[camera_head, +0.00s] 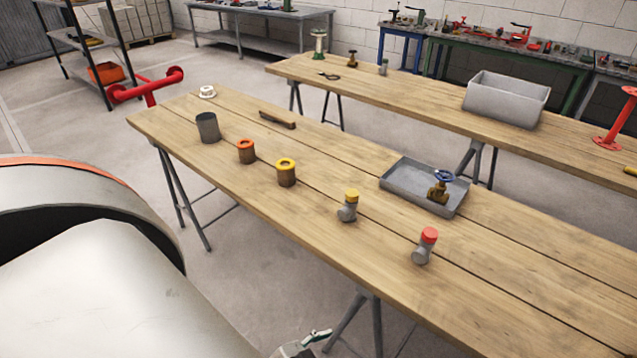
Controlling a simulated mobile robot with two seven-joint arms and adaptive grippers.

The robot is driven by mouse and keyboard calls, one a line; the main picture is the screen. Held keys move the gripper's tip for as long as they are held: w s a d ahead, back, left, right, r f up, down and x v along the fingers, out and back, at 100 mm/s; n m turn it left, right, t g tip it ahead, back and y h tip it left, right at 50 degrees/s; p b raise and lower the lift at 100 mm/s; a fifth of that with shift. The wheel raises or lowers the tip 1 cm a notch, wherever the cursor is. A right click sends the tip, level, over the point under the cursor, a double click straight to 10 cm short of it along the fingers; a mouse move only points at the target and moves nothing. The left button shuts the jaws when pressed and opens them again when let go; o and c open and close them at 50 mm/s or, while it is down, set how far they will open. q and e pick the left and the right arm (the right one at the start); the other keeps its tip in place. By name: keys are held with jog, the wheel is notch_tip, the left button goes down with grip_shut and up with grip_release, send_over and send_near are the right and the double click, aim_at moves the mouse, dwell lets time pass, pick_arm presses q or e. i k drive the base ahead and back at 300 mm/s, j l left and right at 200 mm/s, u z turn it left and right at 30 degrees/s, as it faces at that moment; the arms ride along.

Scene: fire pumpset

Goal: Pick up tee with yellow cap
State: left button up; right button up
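The tee with the yellow cap (348,207) stands on the near wooden table, close to its front edge and near the picture's middle. Its body is grey and the yellow cap is on top. A similar grey tee with a red cap (425,246) stands to its right. Part of what looks like my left gripper (308,344) shows at the bottom edge, in front of the table and below its top. It is apart from the tee, and its fingers are mostly cut off. My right gripper is out of view.
The near table (330,150) also holds a grey tray (402,187) with a blue-handled valve (440,186), a yellow-ringed cylinder (286,173), an orange-ringed cylinder (246,151) and a grey cup (207,128). A grey bin (506,99) stands on the table behind. Bare wood surrounds the yellow-capped tee.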

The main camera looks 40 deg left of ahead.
aim_at(348, 214)
jog(key=k+u, duration=0.1)
jog(key=u, duration=0.9)
